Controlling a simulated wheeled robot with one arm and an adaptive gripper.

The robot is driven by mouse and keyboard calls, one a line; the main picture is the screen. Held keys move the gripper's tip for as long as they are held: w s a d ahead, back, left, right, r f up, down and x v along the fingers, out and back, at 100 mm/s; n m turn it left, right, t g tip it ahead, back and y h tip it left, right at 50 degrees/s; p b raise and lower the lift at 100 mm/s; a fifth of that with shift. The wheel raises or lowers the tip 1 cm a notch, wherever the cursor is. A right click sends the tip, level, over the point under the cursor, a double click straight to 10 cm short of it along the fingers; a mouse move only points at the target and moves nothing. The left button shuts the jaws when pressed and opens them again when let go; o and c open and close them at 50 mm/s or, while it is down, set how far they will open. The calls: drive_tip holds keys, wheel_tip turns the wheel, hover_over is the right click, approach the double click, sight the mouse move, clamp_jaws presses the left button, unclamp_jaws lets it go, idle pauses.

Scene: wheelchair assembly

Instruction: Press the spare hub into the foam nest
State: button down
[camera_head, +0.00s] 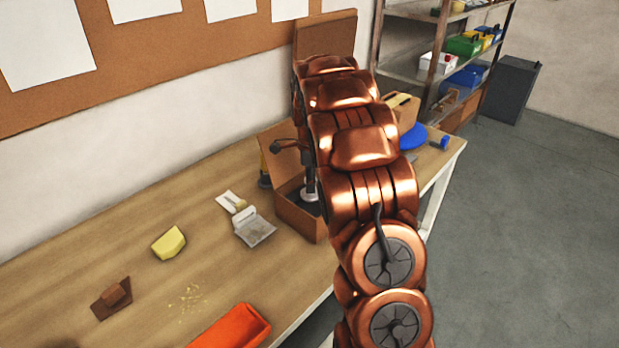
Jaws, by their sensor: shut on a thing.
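My copper-coloured arm comes down the middle of the view and hides much of what lies behind it. My dark gripper (308,183) shows only in part at the arm's left edge, pointing down into an open brown box (298,221) on the workbench. It is shut on a small silvery disc-like piece, which looks like the spare hub (310,194). The hub is low inside the box. The box's inside is dark; I cannot make out the foam nest or tell whether the hub touches it. The box's right part is behind my arm.
A blue round thing (412,136) lies right of my arm.

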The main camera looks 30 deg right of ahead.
drive_tip(key=shift+f+b, duration=0.55)
drive_tip(key=shift+f, duration=1.2)
drive_tip(key=shift+f+b, duration=0.35)
drive_tip(key=shift+b, duration=0.05)
idle(0.6)
drive_tip(key=c, duration=0.6)
unclamp_jaws()
drive_tip(key=shift+r, duration=0.1)
wheel_tip(320, 180, up, 12)
drive_tip(key=shift+f, duration=0.1)
idle(0.4)
